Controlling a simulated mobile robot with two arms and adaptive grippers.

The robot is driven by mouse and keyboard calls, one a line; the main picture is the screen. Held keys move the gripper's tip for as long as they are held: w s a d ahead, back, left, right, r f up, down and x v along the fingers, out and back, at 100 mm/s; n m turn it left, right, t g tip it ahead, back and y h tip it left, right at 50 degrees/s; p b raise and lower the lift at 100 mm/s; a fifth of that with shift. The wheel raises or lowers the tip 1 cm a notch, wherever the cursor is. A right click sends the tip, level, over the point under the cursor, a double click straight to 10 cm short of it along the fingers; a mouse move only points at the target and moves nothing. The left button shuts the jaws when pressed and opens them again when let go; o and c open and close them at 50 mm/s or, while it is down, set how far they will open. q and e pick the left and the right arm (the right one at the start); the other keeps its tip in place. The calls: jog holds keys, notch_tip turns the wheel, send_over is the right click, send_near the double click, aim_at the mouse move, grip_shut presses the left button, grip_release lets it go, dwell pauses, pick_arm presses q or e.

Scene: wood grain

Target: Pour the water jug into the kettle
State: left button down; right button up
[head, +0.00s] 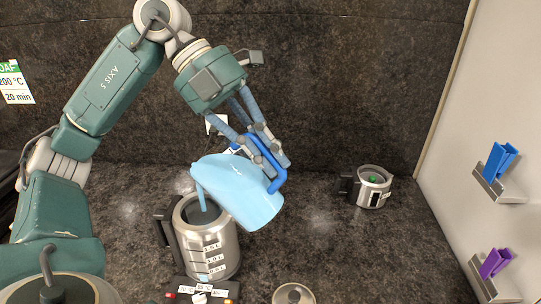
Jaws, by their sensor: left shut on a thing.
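My left gripper (268,150) is shut on the dark blue handle of the light blue water jug (245,195). The jug is held in the air, tilted with its spout end down to the left, above the kettle (208,250). A thin blue stream of water (200,190) runs from the jug into the kettle's open top. The kettle is steel with a black handle on its left and level marks on its front. It stands upright on a dark base with buttons (202,292). Water shows inside its mouth. My right gripper is not in view.
A round metal lid (293,294) lies at the front, right of the kettle base. A smaller steel pot (373,187) with a black handle stands farther right. Blue (500,161) and purple (495,263) clips hang on the right wall. The counter between kettle and pot is clear.

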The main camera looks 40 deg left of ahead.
pick_arm(q)
jog(key=shift+s+a+r+h+b, duration=0.2)
jog(key=shift+a+h+b, duration=0.45)
jog(key=shift+b, duration=0.75)
dwell(2.6)
jog(key=shift+a+r+h+b, duration=0.1)
jog(key=shift+r+h+b, duration=0.05)
jog(key=shift+h+b, duration=0.2)
dwell(2.7)
jog(key=y+p, duration=0.1)
jog(key=p, duration=0.2)
jog(key=d+y+p, duration=0.1)
jog(key=p, duration=0.3)
jog(key=d+y+p, duration=0.1)
jog(key=p, duration=0.3)
jog(key=shift+w+f, duration=0.25)
jog(key=shift+f, duration=0.05)
jog(key=shift+d+f+g+y+p, duration=0.1)
jog(key=shift+f+g+y+p, duration=0.1)
jog(key=shift+g+y+p, duration=0.25)
jog(key=shift+f, duration=0.3)
